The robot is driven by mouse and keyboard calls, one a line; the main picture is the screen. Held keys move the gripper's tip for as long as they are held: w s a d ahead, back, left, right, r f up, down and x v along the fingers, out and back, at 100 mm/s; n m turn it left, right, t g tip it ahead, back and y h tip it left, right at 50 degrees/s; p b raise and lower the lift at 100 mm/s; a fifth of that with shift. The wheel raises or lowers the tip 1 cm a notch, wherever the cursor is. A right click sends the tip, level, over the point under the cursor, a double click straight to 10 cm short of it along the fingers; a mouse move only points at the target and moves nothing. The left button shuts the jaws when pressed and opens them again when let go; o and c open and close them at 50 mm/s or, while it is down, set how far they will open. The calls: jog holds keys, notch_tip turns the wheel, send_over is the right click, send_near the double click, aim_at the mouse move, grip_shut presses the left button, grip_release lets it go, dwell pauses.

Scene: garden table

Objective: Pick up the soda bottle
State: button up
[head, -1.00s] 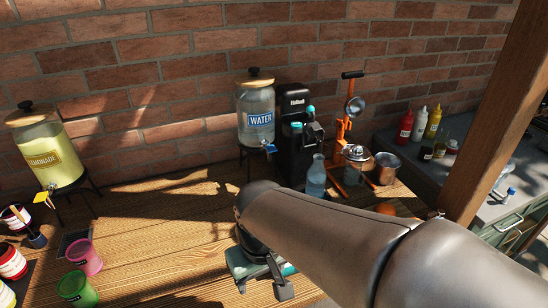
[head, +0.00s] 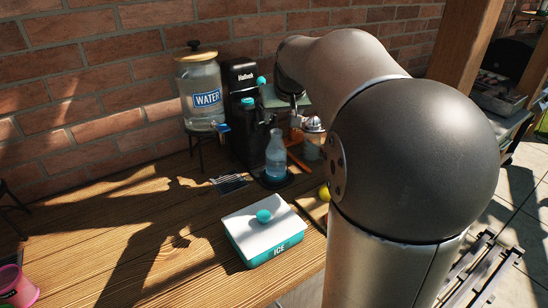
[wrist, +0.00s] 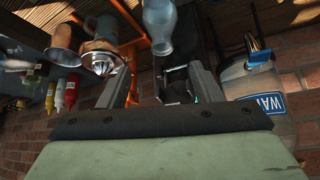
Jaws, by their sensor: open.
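The soda bottle (head: 276,158), clear and bluish, stands upright at the foot of the black soda maker (head: 243,115) in the head view. In the wrist view the bottle (wrist: 159,27) is at the top middle, apart from my fingers. My gripper (wrist: 163,62) is open, with its two fingers spread and nothing held. The black machine shows in the gap between them.
A water dispenser (head: 203,92) stands left of the machine by the brick wall. A teal ice box (head: 263,236) with a white lid sits in front of the bottle. The table (head: 140,235) is largely clear at left.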

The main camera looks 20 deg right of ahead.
aim_at(276, 133)
jog(key=x, duration=0.6)
jog(key=shift+f+p, duration=0.1)
jog(key=shift+p, duration=0.25)
jog(key=shift+p+x, duration=0.75)
jog(key=shift+x, duration=1.85)
jog(key=shift+w+a, duration=0.2)
grip_shut()
